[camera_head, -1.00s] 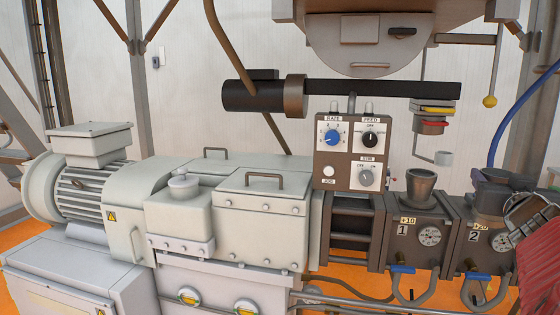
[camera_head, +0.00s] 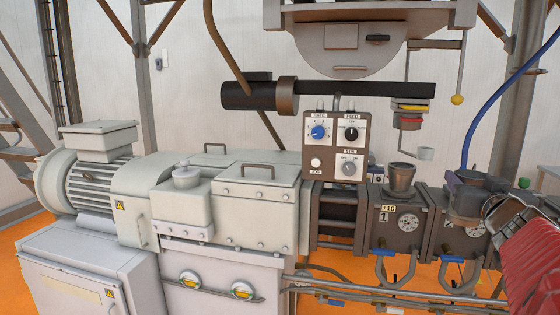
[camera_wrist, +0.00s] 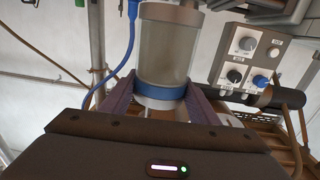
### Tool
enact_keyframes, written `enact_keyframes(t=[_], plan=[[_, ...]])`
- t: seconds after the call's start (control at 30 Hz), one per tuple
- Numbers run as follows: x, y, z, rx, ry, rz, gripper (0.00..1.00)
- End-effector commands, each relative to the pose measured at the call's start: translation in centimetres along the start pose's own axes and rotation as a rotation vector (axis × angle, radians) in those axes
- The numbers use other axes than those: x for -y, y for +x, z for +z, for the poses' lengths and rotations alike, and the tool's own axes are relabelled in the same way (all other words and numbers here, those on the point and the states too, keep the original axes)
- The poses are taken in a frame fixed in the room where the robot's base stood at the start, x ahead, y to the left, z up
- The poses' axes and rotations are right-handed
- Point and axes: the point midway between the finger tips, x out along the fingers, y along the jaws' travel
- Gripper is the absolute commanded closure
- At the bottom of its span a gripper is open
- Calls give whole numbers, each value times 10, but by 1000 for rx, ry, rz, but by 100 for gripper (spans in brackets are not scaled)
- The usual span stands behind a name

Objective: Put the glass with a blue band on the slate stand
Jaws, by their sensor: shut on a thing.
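The glass with a blue band (camera_wrist: 165,55) is upright in the wrist view, clear-walled with a greyish look inside. Its blue band (camera_wrist: 160,88) is near the base. My gripper (camera_wrist: 160,95) is shut on the glass, with one purple finger on each side of the band. In the head view my red arm is at the right edge, and I cannot make out the glass there. I cannot pick out the slate stand in either view.
A large pale machine (camera_head: 225,225) fills the head view's left and middle. A control panel (camera_head: 334,148) with knobs stands above it, and also shows in the wrist view (camera_wrist: 248,62). A dark funnel (camera_head: 401,178) sits on section 1. A blue hose (camera_head: 487,90) hangs at right.

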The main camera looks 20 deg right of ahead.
Motion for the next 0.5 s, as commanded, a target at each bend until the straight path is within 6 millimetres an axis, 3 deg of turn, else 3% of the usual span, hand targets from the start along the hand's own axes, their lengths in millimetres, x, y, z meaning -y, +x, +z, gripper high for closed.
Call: enact_keyframes(t=[0.37, 0.5], plan=[[64, 25, 40, 2, 2, -122, 74], [102, 36, 68, 4, 3, -181, 74]])
